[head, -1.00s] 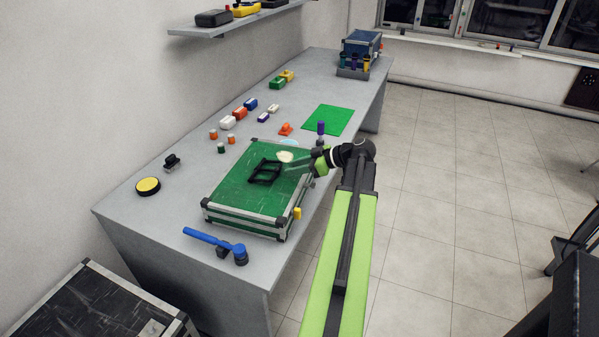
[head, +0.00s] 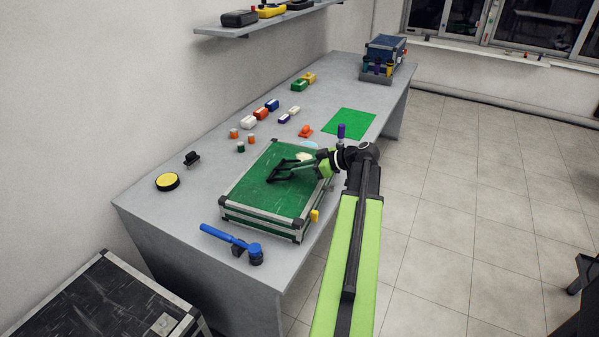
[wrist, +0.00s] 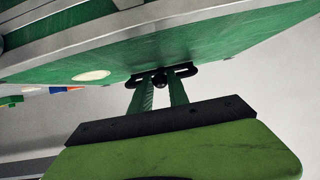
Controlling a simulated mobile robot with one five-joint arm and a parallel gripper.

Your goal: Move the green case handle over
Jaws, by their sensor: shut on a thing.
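The green case (head: 262,197) with metal edges lies flat on the grey table, its lid shut. Its black handle (head: 279,174) is on the top face and stands at a slant from it. My gripper (head: 296,167) reaches in from the right, low over the case top, and is shut on the handle. In the wrist view, the two green fingers of my gripper (wrist: 160,82) meet the black handle (wrist: 184,71) at the green face. The exact contact between the fingertips is small and partly hidden.
A cream disc (head: 304,157) is on the case top beside my gripper. A blue hammer-like tool (head: 229,239) lies in front of the case, and a yellow button (head: 168,182) is to the left. Small blocks (head: 261,114) and a green mat (head: 349,124) lie behind.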

